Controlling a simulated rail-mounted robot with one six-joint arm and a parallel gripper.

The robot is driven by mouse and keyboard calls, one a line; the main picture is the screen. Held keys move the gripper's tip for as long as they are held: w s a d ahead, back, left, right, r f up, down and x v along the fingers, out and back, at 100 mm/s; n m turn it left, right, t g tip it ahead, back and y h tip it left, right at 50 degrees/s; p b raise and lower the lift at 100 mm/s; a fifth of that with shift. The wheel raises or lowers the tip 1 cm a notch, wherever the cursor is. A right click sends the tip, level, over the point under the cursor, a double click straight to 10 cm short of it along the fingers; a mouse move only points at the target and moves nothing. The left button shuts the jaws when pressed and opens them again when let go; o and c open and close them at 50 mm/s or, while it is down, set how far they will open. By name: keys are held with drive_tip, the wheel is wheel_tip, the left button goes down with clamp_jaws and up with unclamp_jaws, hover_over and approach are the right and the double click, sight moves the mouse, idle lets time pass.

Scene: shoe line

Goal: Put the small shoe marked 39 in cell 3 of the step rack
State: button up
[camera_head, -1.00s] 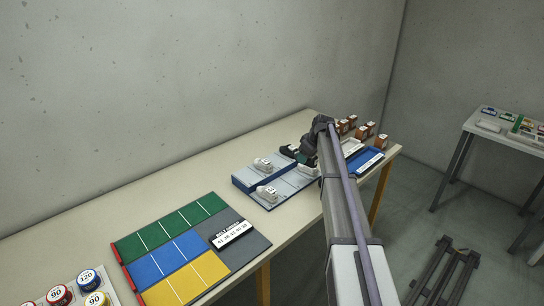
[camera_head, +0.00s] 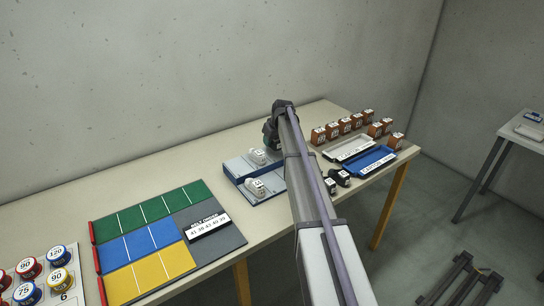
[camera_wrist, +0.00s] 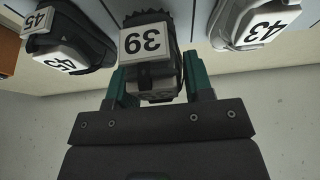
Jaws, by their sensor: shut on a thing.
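A small dark and light shoe marked 39 (camera_wrist: 148,42) sits between the two green fingers of my gripper (camera_wrist: 158,80) in the wrist view. The gripper is shut on it. The step rack (camera_head: 236,173), blue and grey, stands on the table in the head view. My gripper (camera_head: 271,133) is by its back right corner there, mostly hidden by my arm. White shoes stand on the rack's upper step (camera_head: 257,157) and lower step (camera_head: 254,188). My arm hides the rack's right part. Cell numbers cannot be read.
In the head view, dark shoes (camera_head: 337,180), a white tray (camera_head: 348,149), a blue tray (camera_head: 364,163) and brown blocks (camera_head: 345,125) are right.

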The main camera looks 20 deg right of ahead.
wheel_tip(320, 180, down, 4)
drive_tip(key=b, duration=0.4)
drive_tip(key=shift+r+p, duration=0.3)
drive_tip(key=shift+d+f, duration=0.1)
drive_tip(key=shift+f, duration=0.05)
drive_tip(key=o, duration=0.9)
drive_tip(key=shift+o, duration=0.2)
drive_tip(key=shift+r, duration=0.4)
drive_tip(key=p+v, duration=1.1)
drive_tip(key=v, duration=0.1)
drive_tip(key=shift+f, duration=0.25)
